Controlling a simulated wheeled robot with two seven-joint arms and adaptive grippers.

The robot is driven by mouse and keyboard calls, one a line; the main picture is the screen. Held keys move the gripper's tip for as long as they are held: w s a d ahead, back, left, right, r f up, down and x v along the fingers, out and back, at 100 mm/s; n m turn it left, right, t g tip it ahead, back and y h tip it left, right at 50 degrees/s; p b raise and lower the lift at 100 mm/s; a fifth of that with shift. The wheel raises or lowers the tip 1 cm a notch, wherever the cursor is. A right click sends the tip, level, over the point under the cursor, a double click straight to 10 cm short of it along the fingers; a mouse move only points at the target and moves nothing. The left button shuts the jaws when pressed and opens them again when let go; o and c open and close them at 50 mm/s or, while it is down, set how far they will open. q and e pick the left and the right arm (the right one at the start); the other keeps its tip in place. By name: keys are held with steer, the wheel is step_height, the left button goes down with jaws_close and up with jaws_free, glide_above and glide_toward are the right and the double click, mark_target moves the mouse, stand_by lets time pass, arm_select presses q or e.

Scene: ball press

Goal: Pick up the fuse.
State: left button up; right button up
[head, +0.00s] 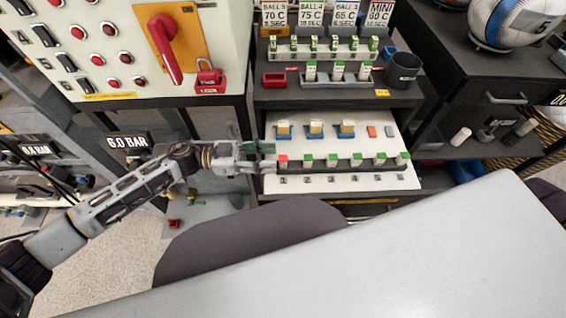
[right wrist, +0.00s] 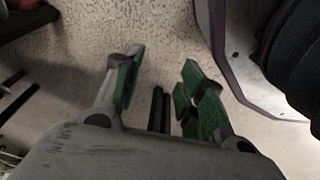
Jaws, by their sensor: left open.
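A row of small white blocks stands along the front of the white sloped panel (head: 350,180) in the head view. The leftmost block (head: 282,160) has a red top, and the others, such as this green-topped block (head: 306,160), have green tops. I cannot tell for certain which piece is the fuse. My left gripper (head: 270,157) is open, its fingers just left of the red-topped block; contact cannot be told. My right gripper (right wrist: 155,90) is open and empty in the right wrist view, its green-padded fingers apart above the speckled floor.
Blue-and-tan pieces (head: 315,129) sit farther back on the panel. A shelf above holds more green-topped blocks (head: 337,70), a red tray (head: 274,79) and a dark cup (head: 402,70). A cabinet with a red lever (head: 165,48) stands left. A pale surface (head: 400,260) fills the foreground.

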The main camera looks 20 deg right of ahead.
mark_target(283, 158)
arm_select(q)
steer(key=shift+f+x, duration=0.15)
steer(key=shift+x, duration=0.95)
steer(key=shift+f+x, duration=0.1)
steer(key=shift+x, duration=1)
steer(key=shift+s, duration=0.15)
jaws_close()
